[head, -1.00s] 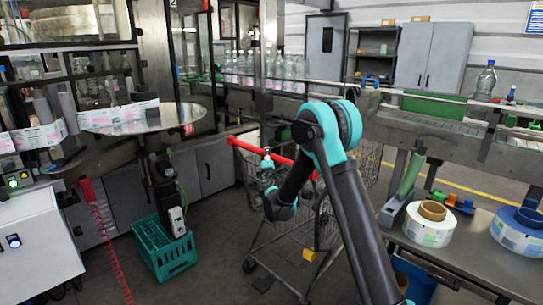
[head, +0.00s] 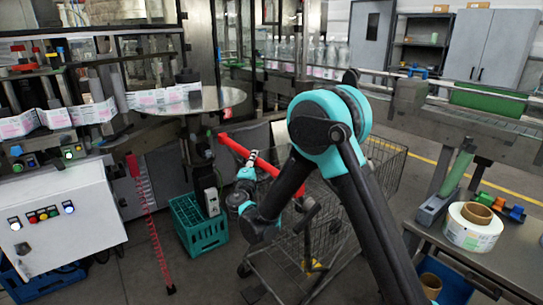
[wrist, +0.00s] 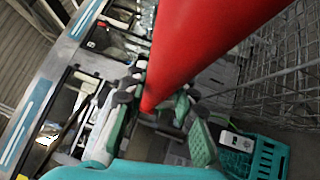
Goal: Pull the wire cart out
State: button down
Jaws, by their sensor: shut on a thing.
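The wire cart (head: 388,178) stands on the floor in the middle of the head view, partly hidden behind my arm. Its red handle bar (head: 235,147) slants down to the right at the cart's near left side. My gripper (head: 249,162) is at this bar, with its fingers on either side of it. In the wrist view, the red bar (wrist: 205,45) runs large from the top down between the fingers of my gripper (wrist: 165,108). The gripper is shut on the bar. The cart's wire mesh (wrist: 285,50) shows at the right there.
A teal crate (head: 200,232) stands on the floor left of the cart. A white control box (head: 62,235) is at the left, with a red coiled cord (head: 152,225) beside it. A table with a label reel (head: 472,232) is at the right. A conveyor (head: 470,125) runs behind the cart.

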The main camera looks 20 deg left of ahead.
jog(key=s+a, duration=0.7)
jog(key=s, duration=0.3)
jog(key=shift+a, duration=0.3)
jog(key=c, duration=1.2)
grip_release()
jog(key=s+d+f, duration=0.1)
jog(key=s, duration=1)
jog(key=shift+s+d+f, duration=0.25)
jog(key=shift+s+f, duration=0.1)
jog(key=shift+f, duration=0.05)
